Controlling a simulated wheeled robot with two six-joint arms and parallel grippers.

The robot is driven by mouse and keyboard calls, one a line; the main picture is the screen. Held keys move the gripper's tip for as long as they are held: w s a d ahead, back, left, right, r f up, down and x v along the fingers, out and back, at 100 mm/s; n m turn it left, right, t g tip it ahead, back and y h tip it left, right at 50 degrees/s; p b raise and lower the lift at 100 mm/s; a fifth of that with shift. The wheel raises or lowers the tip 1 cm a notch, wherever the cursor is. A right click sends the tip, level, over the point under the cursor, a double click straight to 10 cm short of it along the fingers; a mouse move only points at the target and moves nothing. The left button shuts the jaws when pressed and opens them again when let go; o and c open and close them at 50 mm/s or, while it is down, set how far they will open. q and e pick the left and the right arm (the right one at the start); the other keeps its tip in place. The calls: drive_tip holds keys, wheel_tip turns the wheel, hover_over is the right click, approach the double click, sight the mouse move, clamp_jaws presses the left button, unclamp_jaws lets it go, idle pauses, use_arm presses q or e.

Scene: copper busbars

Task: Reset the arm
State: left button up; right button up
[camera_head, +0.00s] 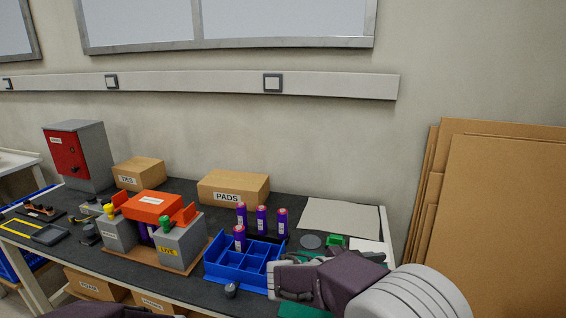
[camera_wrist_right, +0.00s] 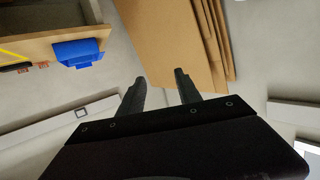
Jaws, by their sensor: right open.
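My right arm comes in from the lower right of the head view. My right gripper (camera_head: 276,277) is at the front right of the workbench (camera_head: 190,282), beside the right side of the blue divided tray (camera_head: 212,262). In the right wrist view the fingers of my right gripper (camera_wrist_right: 160,76) stand apart with nothing between them. Cardboard sheets (camera_wrist_right: 165,40) show beyond them, and the blue tray (camera_wrist_right: 80,53) is at the upper left. My left gripper does not show; only a dark part of my own body shows at the bottom edge.
Several purple cylinders (camera_head: 262,219) stand in and behind the tray. Left of it is a grey and orange busbar assembly (camera_head: 183,247). Boxes (camera_head: 234,188) and a red-doored cabinet (camera_head: 77,156) stand at the back. Cardboard sheets (camera_head: 500,215) lean on the wall at right.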

drive_tip(key=s+d+f+g+y, duration=0.4)
drive_tip(key=s+d+f+g, duration=0.2)
drive_tip(key=s+d+f, duration=0.4)
drive_tip(key=s+a+f+n+g+y, duration=0.1)
drive_tip(key=s+a+f+n+y, duration=0.3)
drive_tip(key=s+a+f+y, duration=0.3)
drive_tip(key=a+f+n+t+y, duration=0.2)
drive_tip(key=a+f+n+y, duration=0.15)
drive_tip(key=a+n, duration=0.3)
wheel_tip(320, 180, up, 19)
drive_tip(key=w+a+n+t+p, duration=0.1)
drive_tip(key=w+n+p, duration=0.1)
drive_tip(key=p, duration=1.7)
drive_tip(key=shift+a+n, duration=0.35)
drive_tip(key=shift+n, duration=0.5)
drive_tip(key=shift+w, duration=0.1)
